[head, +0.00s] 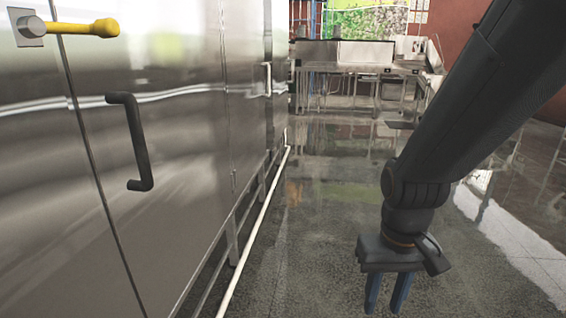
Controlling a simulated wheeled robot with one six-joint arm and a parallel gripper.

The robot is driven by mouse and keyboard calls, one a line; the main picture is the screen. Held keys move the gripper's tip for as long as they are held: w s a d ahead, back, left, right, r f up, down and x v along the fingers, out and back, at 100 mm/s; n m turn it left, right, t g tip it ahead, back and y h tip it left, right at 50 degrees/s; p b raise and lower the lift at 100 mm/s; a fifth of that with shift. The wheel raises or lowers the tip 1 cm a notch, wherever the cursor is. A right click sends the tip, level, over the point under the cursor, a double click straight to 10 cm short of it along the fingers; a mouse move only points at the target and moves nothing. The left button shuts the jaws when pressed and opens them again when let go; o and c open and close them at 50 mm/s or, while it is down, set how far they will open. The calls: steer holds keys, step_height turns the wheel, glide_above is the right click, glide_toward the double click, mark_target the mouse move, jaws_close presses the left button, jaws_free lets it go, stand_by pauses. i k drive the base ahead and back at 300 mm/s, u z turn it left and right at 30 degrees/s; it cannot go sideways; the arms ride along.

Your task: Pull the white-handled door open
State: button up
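The white handle (267,79) is a small, pale upright bar on the far part of the steel cabinet wall, left of centre. The steel door (255,50) that seems to bear it lies flush with the wall and looks shut. My gripper (384,300) hangs pointing down over the floor at the lower right, its two blue fingers apart with nothing between them. It is well to the right of the handle, nearer the camera, and not touching anything. The lower fingertips come close to the bottom edge of the view.
A nearer steel door (165,120) has a black handle (135,140), and a yellow lever (85,27) sticks out at the upper left. A pale pipe (258,220) runs low along the wall. Steel tables (375,68) stand at the back. The glossy floor (320,200) between is clear.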

mark_target(242, 20)
steer(key=z, duration=0.1)
steer(key=i, duration=3.45)
steer(key=u, duration=0.25)
steer(key=i, duration=1.05)
steer(key=u, duration=0.2)
